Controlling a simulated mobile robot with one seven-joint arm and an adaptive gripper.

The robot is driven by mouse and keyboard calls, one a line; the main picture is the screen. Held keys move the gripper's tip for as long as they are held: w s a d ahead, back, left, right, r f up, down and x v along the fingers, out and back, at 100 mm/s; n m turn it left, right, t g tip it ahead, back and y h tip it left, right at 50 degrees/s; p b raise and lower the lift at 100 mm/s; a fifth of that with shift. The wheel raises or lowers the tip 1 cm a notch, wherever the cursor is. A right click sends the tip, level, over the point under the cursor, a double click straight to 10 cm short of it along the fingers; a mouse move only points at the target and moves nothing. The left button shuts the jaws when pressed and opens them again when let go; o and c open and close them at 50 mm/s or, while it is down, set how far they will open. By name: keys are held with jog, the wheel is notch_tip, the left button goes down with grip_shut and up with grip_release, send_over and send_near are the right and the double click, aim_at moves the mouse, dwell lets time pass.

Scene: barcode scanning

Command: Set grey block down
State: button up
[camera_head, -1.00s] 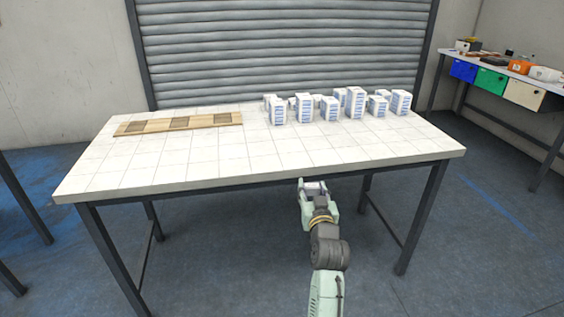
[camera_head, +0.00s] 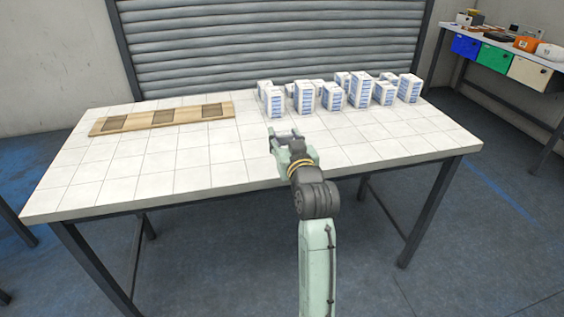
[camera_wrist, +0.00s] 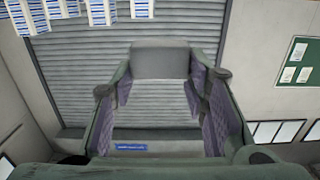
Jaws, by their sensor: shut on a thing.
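My gripper (camera_head: 284,136) is over the front middle of the white tiled table (camera_head: 190,166) in the head view, its fingers pointing toward the back. In the wrist view, my gripper (camera_wrist: 160,75) has its two purple-padded fingers on either side of a plain grey block (camera_wrist: 160,58) at the fingertips. The gripper is shut on this block. The block is small and hard to make out in the head view. I cannot tell how high it is above the table.
A wooden board (camera_head: 133,121) with several dark square patches lies at the back left. Several white-and-blue boxes (camera_head: 333,95) stand at the back right. Tiles between the board and the front edge are clear. A side bench (camera_head: 497,42) is at the far right.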

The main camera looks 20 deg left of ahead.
notch_tip(320, 180, down, 8)
jog(key=shift+f+p, duration=0.15)
jog(key=shift+p, duration=0.25)
jog(key=shift+f, duration=0.1)
jog(key=o, duration=1.2)
jog(key=shift+r, duration=0.25)
jog(key=shift+b+v, duration=1.65)
jog(key=shift+v, duration=4.45)
jog(key=shift+a, duration=0.1)
